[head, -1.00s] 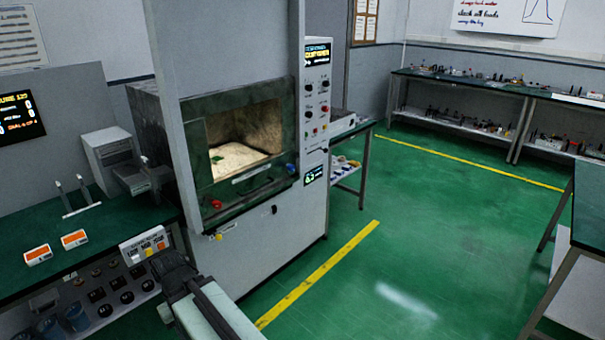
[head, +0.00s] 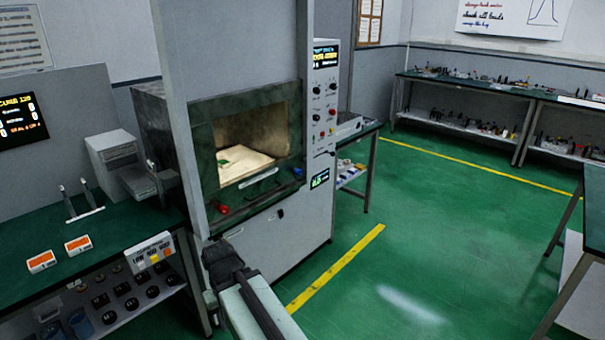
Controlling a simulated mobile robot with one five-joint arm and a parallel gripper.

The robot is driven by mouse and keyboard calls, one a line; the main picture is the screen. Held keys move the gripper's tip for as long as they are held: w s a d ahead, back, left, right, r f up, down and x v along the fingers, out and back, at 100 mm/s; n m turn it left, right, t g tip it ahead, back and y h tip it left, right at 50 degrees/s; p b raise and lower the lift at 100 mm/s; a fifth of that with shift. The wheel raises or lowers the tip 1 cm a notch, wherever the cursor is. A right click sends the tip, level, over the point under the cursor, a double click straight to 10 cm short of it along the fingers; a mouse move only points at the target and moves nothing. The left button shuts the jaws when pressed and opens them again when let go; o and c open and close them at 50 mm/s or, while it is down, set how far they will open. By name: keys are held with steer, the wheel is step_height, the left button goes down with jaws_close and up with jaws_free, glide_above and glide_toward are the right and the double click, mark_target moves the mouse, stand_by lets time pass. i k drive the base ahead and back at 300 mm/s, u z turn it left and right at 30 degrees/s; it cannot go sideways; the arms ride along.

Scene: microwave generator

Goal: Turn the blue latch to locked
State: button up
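The blue latch (head: 298,172) is a small knob at the right edge of the microwave generator's front (head: 315,215), just right of the window. It is too small to tell which way it is turned. A red latch (head: 223,209) sits at the window's lower left. My gripper (head: 220,258) is the dark end of my arm, in front of the cabinet's lower left. It is below and left of the blue latch, well apart from it. Its fingers are not clear, so I cannot tell whether it is open or shut.
A green bench (head: 60,222) with two orange-and-white boxes stands at the left, a labelled switch panel (head: 150,252) on its front edge. The control column (head: 326,100) rises right of the window. The green floor (head: 420,240) at right is clear, with benches beyond.

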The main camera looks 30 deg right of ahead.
mark_target(297, 173)
steer(key=i, duration=0.95)
